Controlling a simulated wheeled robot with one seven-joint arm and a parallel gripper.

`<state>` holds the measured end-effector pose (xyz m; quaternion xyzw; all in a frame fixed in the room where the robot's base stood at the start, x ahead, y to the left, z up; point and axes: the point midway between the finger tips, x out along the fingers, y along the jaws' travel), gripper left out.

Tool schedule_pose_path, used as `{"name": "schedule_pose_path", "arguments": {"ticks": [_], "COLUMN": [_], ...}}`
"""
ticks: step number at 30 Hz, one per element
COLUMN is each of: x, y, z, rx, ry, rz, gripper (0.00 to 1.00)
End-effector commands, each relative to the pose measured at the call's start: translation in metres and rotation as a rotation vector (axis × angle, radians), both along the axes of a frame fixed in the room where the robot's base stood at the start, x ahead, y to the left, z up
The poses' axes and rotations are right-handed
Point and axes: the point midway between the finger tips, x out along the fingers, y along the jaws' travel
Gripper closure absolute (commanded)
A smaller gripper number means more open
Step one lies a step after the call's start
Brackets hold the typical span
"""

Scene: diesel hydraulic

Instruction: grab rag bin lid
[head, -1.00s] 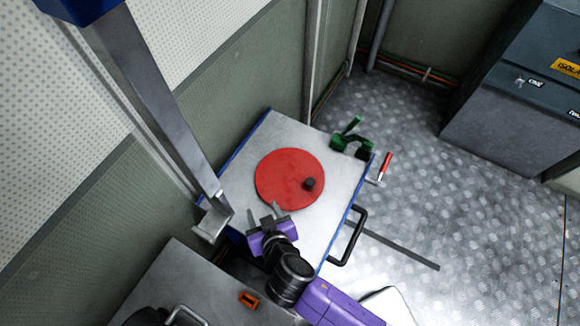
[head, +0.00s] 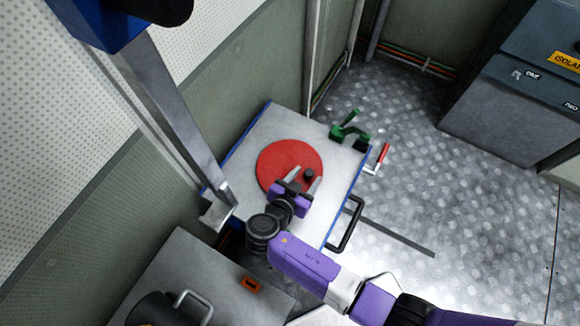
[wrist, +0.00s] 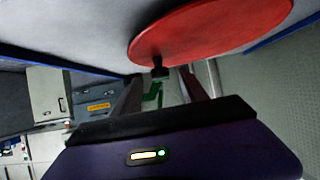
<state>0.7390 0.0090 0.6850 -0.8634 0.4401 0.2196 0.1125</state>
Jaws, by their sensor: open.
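The rag bin lid (head: 284,158) is a flat red disc with a small black knob (head: 309,174) near its right edge. It lies on a grey metal top with blue edges (head: 262,128). My gripper (head: 303,180) is open, with its fingers over the lid's lower right part and close around the knob in the head view. In the wrist view the lid (wrist: 205,30) fills the top, and the knob (wrist: 160,71) shows just beyond and between the finger tips (wrist: 160,78). I cannot tell if the fingers touch it.
A green clamp-like tool (head: 349,132) and a red-handled crank (head: 380,158) are at the right edge of the top. A black handle (head: 346,224) sticks out on the right side. A grey bench (head: 190,270) stands at lower left. Patterned metal floor (head: 420,190) is open to the right.

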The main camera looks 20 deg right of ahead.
Motion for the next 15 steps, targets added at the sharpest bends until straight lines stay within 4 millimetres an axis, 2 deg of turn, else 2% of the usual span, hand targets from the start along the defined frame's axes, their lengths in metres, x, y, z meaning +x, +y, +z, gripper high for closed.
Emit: {"name": "schedule_pose_path", "arguments": {"ticks": [6,15], "x": [0.014,0.016], "y": [-0.019,-0.021], "z": [-0.012,-0.015], "rx": [0.000,0.002], "ry": [0.002,0.001], "rz": [-0.003,0.000], "gripper": [0.49,0.51]}}
